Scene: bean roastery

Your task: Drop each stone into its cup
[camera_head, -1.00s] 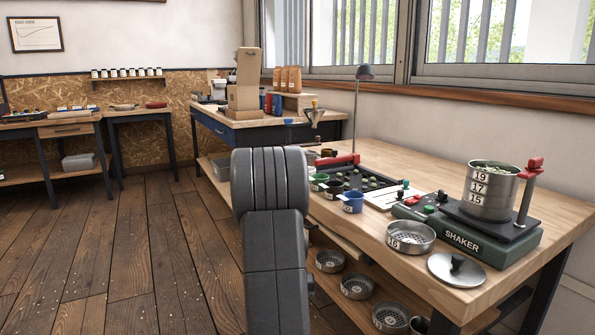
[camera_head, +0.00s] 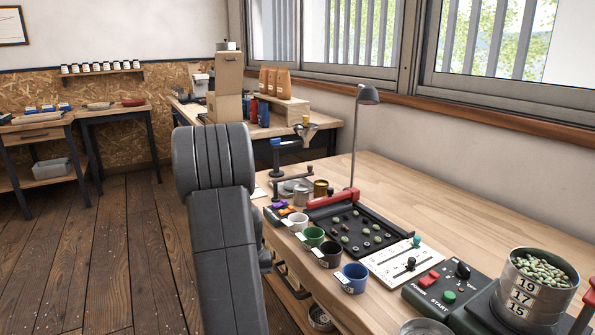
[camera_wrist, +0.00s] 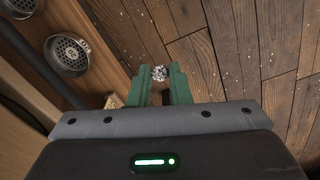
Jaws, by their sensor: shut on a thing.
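My gripper (camera_wrist: 159,88) has green fingers shut on a small round speckled stone (camera_wrist: 159,73) at their tips. In the wrist view it is over the plank floor, away from the cups. In the head view my arm link hides it. A white cup (camera_head: 297,223), a green cup (camera_head: 314,236), a dark cup (camera_head: 330,256) and a blue cup (camera_head: 355,279) stand in a row along the bench's front edge, each with a pale tag. Behind them a black tray (camera_head: 326,224) holds green beans and a few darker or greyish pieces, too small to tell apart.
A white card with sliders (camera_head: 397,264) and the green shaker (camera_head: 459,296) with its sieve stack (camera_head: 533,292) stand right of the tray. A lamp (camera_head: 369,95) rises behind it. A grinder-like clamp (camera_head: 277,165) stands at left.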

